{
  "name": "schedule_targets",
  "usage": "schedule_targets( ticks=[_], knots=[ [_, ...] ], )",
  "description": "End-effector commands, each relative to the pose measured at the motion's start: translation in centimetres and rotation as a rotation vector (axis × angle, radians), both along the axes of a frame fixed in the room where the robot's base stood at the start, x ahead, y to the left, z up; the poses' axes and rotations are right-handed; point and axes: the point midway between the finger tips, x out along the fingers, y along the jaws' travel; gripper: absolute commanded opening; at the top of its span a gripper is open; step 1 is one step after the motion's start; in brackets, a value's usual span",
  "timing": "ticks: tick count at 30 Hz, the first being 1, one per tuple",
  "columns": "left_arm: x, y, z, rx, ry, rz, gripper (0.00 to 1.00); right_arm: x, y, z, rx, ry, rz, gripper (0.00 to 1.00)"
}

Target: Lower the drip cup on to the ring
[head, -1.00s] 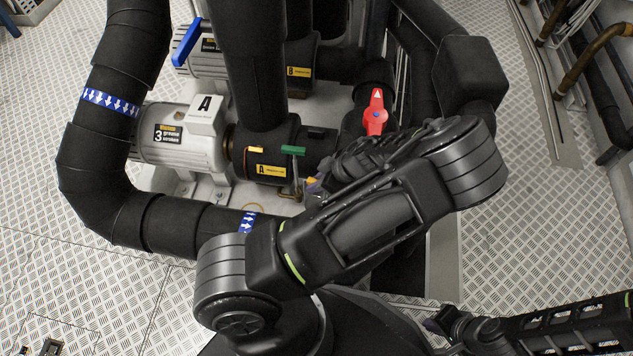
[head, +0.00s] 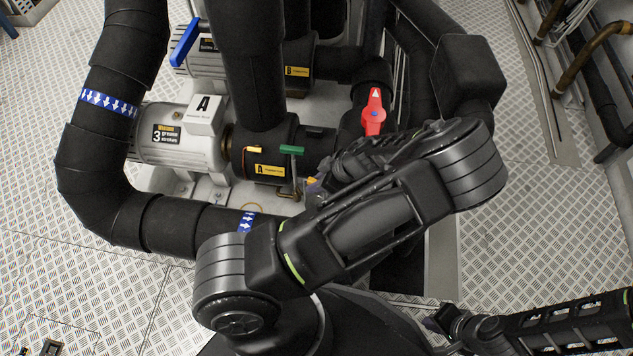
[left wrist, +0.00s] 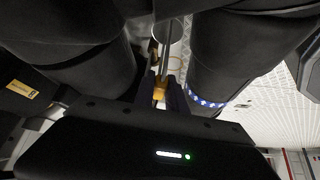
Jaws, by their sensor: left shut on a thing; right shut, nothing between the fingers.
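My left gripper (head: 314,184) is beside pump A's black housing, its jaws largely hidden behind my own arm. A small orange-yellow piece shows at its tip. In the left wrist view the left gripper (left wrist: 160,94) is shut on an orange-yellow piece, with a slim metal part reaching beyond it. A pale round shape, possibly the drip cup (left wrist: 176,32), shows past the fingers; its outline is unclear. My right gripper (head: 436,321) is shut and empty at lower right.
A thick black pipe (head: 170,222) runs in front of the ring. A red valve handle (head: 374,112) stands behind my left arm. Open checkered floor (head: 70,290) lies at lower left.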

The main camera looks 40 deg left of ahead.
Motion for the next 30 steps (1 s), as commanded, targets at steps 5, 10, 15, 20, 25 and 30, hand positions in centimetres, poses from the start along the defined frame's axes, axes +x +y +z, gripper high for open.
schedule_targets(
  ticks=[5, 10, 15, 20, 25, 30],
  knots=[
    [-0.01, 0.03, 0.07, 0.001, 0.0, 0.0, 0.0, 0.0, 0.0, 0.09, 0.0, 0.0, 0.0, 0.0],
    [-0.01, 0.04, 0.04, 0.001, 0.001, -0.001, 0.0, 0.01, 0.0, 0.17, 0.0, 0.0, 0.0, 0.0],
    [-0.01, 0.04, 0.03, 0.001, 0.0, 0.0, 0.0, 0.01, 0.0, 0.15, 0.0, 0.0, 0.0, 0.0],
    [-0.01, 0.04, -0.06, 0.0, 0.0, 0.0, 0.0, 0.0, 0.0, 0.09, 0.0, 0.0, 0.0, 0.0],
    [-0.02, 0.03, -0.31, 0.0, 0.0, 0.0, 0.0, 0.0, 0.0, -0.11, 0.0, 0.0, 0.0, 0.0],
    [-0.02, 0.03, -0.57, 0.0, 0.0, 0.0, 0.0, 0.0, 0.0, -0.29, 0.0, 0.0, 0.0, 0.0]
  ],
)
